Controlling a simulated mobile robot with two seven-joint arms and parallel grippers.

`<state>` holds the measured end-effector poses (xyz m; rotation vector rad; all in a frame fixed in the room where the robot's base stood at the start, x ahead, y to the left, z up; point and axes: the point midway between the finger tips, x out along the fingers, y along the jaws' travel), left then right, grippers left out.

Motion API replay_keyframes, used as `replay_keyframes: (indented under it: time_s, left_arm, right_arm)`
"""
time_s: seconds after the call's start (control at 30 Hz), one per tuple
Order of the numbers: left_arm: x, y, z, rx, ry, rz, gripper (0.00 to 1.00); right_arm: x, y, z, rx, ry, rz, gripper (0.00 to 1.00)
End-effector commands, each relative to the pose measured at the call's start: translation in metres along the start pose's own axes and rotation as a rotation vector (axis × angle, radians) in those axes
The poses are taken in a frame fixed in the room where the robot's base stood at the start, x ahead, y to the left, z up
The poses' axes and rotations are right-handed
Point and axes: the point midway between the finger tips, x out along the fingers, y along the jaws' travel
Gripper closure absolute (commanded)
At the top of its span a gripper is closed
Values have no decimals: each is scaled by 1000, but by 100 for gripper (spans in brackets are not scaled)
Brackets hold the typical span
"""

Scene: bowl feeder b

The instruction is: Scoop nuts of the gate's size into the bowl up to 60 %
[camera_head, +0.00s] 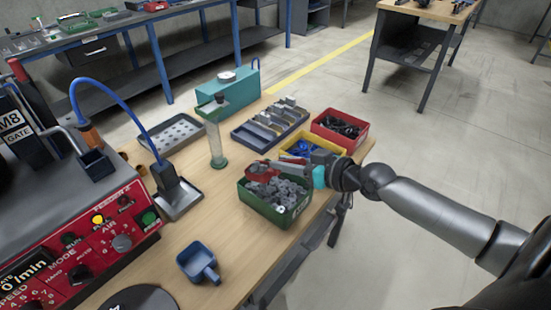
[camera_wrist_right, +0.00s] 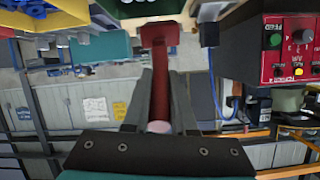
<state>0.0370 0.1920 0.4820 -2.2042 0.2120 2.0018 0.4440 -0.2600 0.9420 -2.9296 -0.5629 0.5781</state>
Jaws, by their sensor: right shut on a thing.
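My right gripper (camera_head: 318,165) is shut on a red scoop (camera_head: 262,168) beside the yellow bin. The scoop shows at the far edge of a green bin (camera_head: 276,214). Grey nuts (camera_head: 275,192) fill this bin; their size is too small to tell. In the right wrist view the red scoop (camera_wrist_right: 160,75) runs up from between the two fingers (camera_wrist_right: 158,110). What the scoop carries cannot be told. A sign (camera_head: 15,125) reading "M8 GATE" stands at the left. The feeder bowl is not clearly in view. My left gripper is out of view.
A yellow bin (camera_head: 341,149) with blue parts and a red bin (camera_head: 356,140) with dark parts stand behind the green one. A clear upright tube (camera_head: 217,145) stands mid-table. The red control box (camera_head: 110,245) fills the left.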

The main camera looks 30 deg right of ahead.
Motion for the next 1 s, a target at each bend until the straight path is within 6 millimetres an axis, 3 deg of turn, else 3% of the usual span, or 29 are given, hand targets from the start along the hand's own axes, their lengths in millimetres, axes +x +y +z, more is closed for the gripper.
replay_keyframes:
  time_s: [0.03, 0.2, 0.43, 0.77, 1.0]
  left_arm:
    - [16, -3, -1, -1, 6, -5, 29]
    - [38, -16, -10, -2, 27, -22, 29]
    - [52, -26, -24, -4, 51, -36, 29]
    - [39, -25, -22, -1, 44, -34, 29]
    - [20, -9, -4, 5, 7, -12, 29]
  right_arm:
    - [7, 7, 18, 4, 7, 15, 100]
    - [17, 19, 46, 11, 14, 43, 100]
    - [24, 26, 65, 13, 18, 60, 100]
    - [18, 24, 52, 13, 20, 63, 100]
    - [11, 21, 33, 13, 20, 62, 100]
